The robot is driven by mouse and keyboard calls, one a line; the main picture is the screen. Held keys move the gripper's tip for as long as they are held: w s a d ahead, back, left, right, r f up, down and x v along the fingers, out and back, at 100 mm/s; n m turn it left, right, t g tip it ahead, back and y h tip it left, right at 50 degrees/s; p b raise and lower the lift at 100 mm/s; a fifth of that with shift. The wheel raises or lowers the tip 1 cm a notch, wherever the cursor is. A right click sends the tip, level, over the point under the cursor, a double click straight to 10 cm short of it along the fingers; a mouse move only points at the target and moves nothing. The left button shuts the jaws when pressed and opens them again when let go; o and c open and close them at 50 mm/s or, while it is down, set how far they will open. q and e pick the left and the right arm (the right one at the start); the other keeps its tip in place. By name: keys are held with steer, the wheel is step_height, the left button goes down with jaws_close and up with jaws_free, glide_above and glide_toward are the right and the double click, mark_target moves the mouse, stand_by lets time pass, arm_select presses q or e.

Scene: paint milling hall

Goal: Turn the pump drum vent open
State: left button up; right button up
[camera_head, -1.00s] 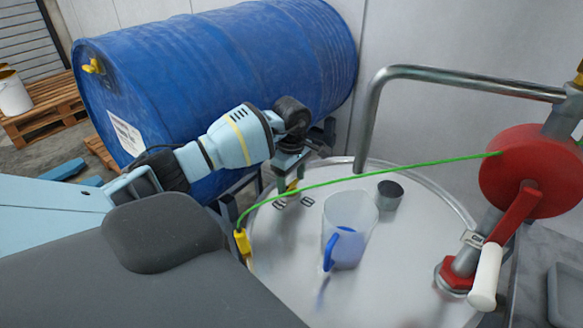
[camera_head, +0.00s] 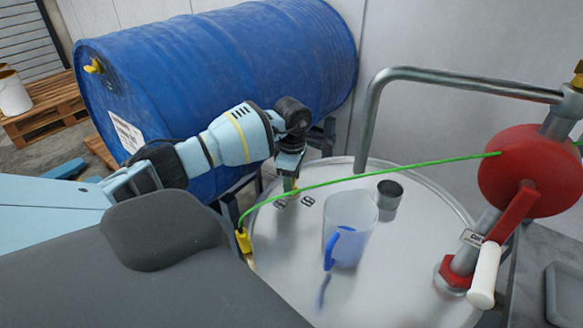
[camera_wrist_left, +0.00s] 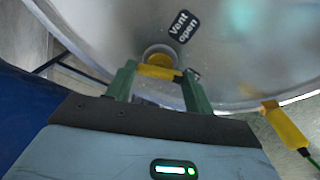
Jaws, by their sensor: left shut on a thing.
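The pump drum's round steel lid (camera_head: 400,265) fills the lower right of the head view. Its vent is a small yellow handle on a round brass-coloured base (camera_wrist_left: 158,54), near the lid's rim. My left gripper (camera_head: 289,182) reaches down to it from the left. In the wrist view my left gripper (camera_wrist_left: 160,84) has a green finger on each side of the yellow handle (camera_wrist_left: 160,72) and is shut on it. A dark "Vent open" label (camera_wrist_left: 180,27) lies just beyond the vent. In the head view the fingers mostly hide the handle. My right gripper is out of view.
A clear jug (camera_head: 352,215) with a blue handle and a small steel cup (camera_head: 389,195) stand on the lid. A green cable runs from a yellow clamp (camera_head: 243,241) to a red reel (camera_head: 522,170). A blue drum (camera_head: 220,85) lies behind my arm.

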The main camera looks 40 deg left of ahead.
arm_select(q)
steer(key=n, duration=0.3)
steer(key=shift+r+n+p, duration=0.15)
steer(key=shift+n+p, duration=0.15)
steer(key=shift+n, duration=0.1)
steer(key=n, duration=0.2)
steer(key=shift+n+p, duration=0.3)
steer(key=n+p, duration=0.1)
steer(key=n, duration=0.4)
steer(key=shift+n+p, duration=0.4)
steer(key=shift+n, duration=0.9)
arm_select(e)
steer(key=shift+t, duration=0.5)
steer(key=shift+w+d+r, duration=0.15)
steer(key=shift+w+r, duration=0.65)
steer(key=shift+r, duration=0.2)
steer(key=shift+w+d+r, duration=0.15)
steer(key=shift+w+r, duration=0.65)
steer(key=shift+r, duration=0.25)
arm_select(q)
steer(key=o, duration=1)
step_height(320, 180, up, 8)
steer(key=shift+f, duration=0.2)
